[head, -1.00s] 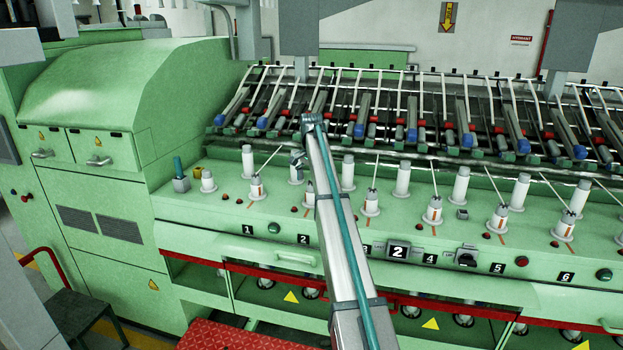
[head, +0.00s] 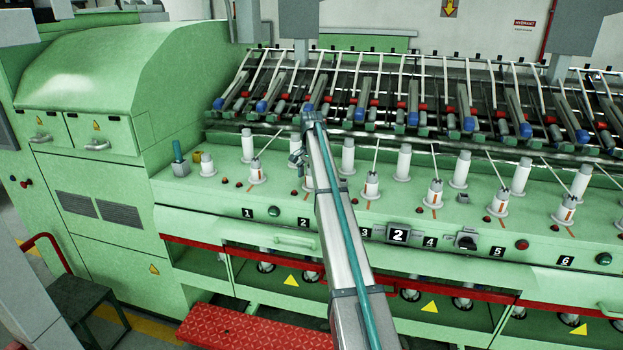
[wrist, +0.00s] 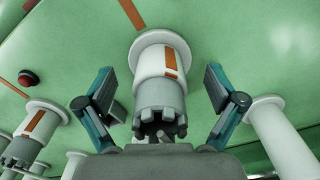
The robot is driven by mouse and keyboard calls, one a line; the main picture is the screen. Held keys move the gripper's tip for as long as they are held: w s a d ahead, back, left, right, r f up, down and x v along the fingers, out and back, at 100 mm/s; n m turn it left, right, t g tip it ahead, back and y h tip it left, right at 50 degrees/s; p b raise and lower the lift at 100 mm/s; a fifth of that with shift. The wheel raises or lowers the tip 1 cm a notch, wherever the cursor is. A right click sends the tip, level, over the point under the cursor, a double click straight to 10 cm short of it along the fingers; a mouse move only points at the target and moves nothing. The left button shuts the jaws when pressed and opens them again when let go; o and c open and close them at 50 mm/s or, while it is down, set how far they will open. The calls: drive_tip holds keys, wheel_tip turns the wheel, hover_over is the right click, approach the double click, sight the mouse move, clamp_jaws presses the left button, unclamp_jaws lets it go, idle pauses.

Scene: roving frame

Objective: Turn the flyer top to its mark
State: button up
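The flyer top in the wrist view (wrist: 160,95) is a white cylinder with a round flange and a grey, notched crown end. It has an orange mark (wrist: 171,62) on its collar. An orange stripe (wrist: 132,14) lies on the green rail beyond the flange; the collar mark sits to the right of it, out of line. My gripper (wrist: 158,88) is open, with one finger on each side of the flyer top and visible gaps to both. In the head view my arm hides most of this flyer top and the gripper.
Another flyer top (wrist: 28,135) stands at left in the wrist view, with a red button (wrist: 28,78) near it. A white bobbin (wrist: 280,135) stands close to the right finger. In the head view several bobbins and flyer tops line the green rail (head: 330,225); a red step (head: 250,328) lies below.

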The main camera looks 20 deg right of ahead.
drive_tip(key=c, duration=1.3)
drive_tip(key=n+p, duration=0.1)
drive_tip(key=n, duration=0.3)
drive_tip(key=n+p, duration=0.1)
drive_tip(key=n, duration=0.5)
drive_tip(key=o, duration=1.6)
drive_tip(key=m, duration=0.4)
drive_tip(key=shift+m+p, duration=0.4)
drive_tip(key=m, duration=0.5)
drive_tip(key=shift+p, duration=0.35)
